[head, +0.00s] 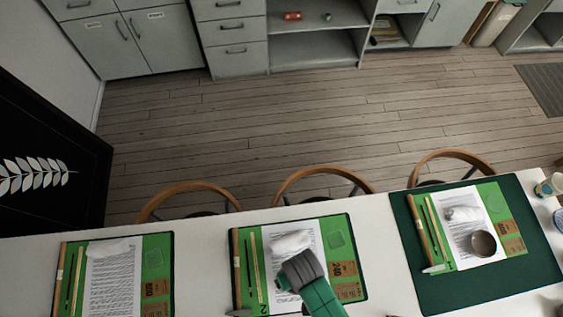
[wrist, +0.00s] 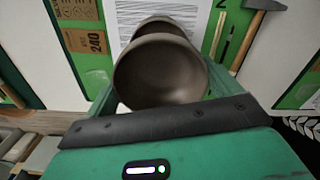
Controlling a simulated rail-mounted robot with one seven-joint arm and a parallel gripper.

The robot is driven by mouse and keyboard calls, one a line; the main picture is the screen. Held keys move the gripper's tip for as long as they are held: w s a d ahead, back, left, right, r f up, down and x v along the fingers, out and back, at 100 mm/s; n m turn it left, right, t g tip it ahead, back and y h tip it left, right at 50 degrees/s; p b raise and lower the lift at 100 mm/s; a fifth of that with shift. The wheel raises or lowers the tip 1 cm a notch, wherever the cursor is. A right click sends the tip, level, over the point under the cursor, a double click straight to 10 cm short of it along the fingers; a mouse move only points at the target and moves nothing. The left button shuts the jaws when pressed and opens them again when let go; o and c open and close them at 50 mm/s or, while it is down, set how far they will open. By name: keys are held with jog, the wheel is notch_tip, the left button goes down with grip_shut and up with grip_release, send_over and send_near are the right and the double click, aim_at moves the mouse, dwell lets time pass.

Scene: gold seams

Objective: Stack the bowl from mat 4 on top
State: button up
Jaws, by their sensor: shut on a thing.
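My gripper (wrist: 163,82) is shut on a brown-grey bowl (wrist: 160,75), with a green finger on either side of it. Another bowl (wrist: 160,24) of like colour shows just behind it in the wrist view, partly hidden by the held one; I cannot tell whether they touch. In the head view my gripper (head: 298,270) is over the middle green mat (head: 349,260), and the arm hides what is below it. A further brown bowl (head: 483,243) sits on the printed sheet of the right mat (head: 497,205).
The left green mat (head: 154,242) holds a sheet, a white cloth and tools. A hammer (wrist: 253,20) lies beside the sheet in the wrist view. Cups (head: 549,186) stand at the table's right end. Chairs (head: 322,178) line the far edge. White table shows between mats.

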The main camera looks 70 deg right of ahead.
jog(key=shift+f+b, duration=0.3)
jog(key=shift+b, duration=0.05)
notch_tip(320, 180, down, 3)
jog(key=b, duration=0.4)
jog(key=shift+f, duration=0.65)
jog(key=o, duration=0.8)
notch_tip(320, 180, up, 8)
jog(key=shift+f+p, duration=0.1)
jog(key=shift+p, duration=0.45)
